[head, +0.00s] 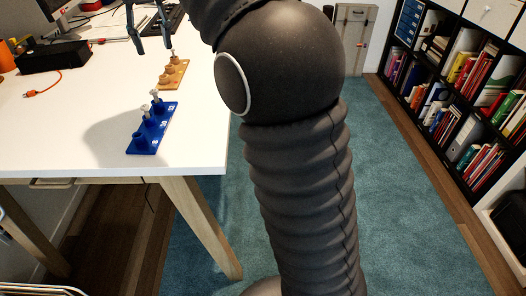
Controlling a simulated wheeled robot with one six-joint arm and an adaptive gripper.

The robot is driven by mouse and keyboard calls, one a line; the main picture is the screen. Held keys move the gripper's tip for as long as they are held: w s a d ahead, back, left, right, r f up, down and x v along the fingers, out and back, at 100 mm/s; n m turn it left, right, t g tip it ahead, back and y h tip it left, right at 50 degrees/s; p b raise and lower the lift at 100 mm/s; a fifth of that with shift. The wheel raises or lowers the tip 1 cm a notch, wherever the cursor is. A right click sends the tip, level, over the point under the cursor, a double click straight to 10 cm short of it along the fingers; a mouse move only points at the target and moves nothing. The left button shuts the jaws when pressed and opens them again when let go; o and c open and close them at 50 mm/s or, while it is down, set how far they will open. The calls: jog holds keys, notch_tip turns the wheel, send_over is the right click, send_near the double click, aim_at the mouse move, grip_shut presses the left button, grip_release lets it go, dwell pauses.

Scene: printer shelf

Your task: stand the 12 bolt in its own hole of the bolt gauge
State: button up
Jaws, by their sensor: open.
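The blue bolt gauge (160,131) lies on the white table, with pale numbers along its right side; the far one looks like 12. A grey bolt (154,95) stands upright at its far hole, beside that number. Another bolt (145,110) stands at the middle hole. The near hole (138,140) looks empty. An orange-tan stand (178,75) lies behind the gauge, with one bolt (173,55) at its far end and bare sockets nearer. My gripper (153,47) is open, its dark fingers apart and empty, up and left of the stand. Bolt sizes cannot be read.
The white table (60,140) has free room left of the gauge. A black box (52,56), an orange cable (44,90) and a keyboard (127,22) lie toward the back. A bookshelf (450,80) stands at the right beyond the teal carpet (395,190).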

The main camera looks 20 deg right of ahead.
jog(key=s+d+f+t, duration=0.1)
jog(key=s+d+f, duration=0.2)
jog(key=s+d, duration=0.3)
jog(key=s+d+f+t, duration=0.2)
jog(key=s+d+f, duration=0.2)
jog(key=s, duration=0.4)
jog(key=s+d+f+m+t, duration=0.1)
jog(key=s+d+f, duration=0.3)
jog(key=s+f, duration=0.8)
jog(key=shift+f+t, duration=0.5)
jog(key=shift+f, duration=0.45)
